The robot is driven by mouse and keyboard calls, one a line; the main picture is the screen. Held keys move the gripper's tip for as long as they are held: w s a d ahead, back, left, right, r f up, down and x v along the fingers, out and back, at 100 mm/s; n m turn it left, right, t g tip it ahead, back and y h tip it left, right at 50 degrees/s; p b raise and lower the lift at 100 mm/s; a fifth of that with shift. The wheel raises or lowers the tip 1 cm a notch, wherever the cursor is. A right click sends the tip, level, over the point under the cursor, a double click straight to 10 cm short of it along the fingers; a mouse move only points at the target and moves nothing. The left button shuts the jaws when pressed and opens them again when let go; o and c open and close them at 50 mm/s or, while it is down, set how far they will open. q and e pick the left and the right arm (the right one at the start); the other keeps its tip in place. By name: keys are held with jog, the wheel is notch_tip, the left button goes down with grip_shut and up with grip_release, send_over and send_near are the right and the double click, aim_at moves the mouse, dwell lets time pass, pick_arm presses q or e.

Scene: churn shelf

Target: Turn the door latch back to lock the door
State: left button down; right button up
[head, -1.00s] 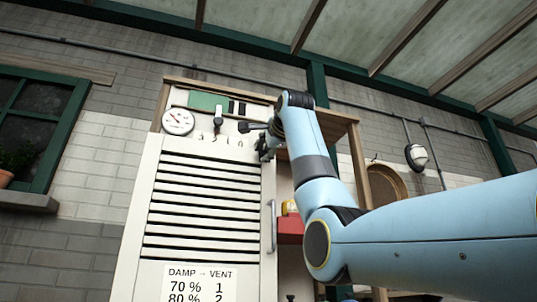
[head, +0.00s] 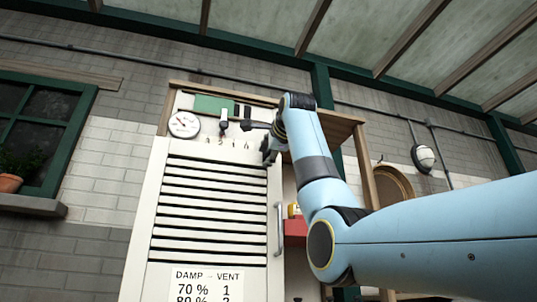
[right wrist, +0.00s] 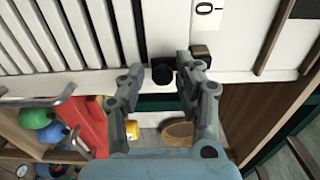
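The white slatted door (head: 212,215) fills the middle of the head view, with a grey bar handle (head: 279,230) at its right edge. My right gripper (head: 268,152) is at the door's upper right corner. In the right wrist view, my right gripper (right wrist: 160,75) has its two fingers apart. A short black knob (right wrist: 162,74), which looks like the door latch, sits between the fingertips at the door's edge. I cannot tell whether a finger touches it. The latch is hidden behind the gripper in the head view. My left gripper is out of view.
Above the door is a panel with a round dial (head: 184,124) and a small black lever (head: 223,124). A vent sign (head: 207,284) is on the door. Beside the door, an open compartment holds a red object (head: 295,228). Green and blue balls (right wrist: 34,118) show in the wrist view.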

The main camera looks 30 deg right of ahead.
jog(key=shift+o, duration=0.5)
jog(key=shift+s, duration=0.1)
jog(key=v, duration=1.2)
jog(key=shift+r, duration=0.1)
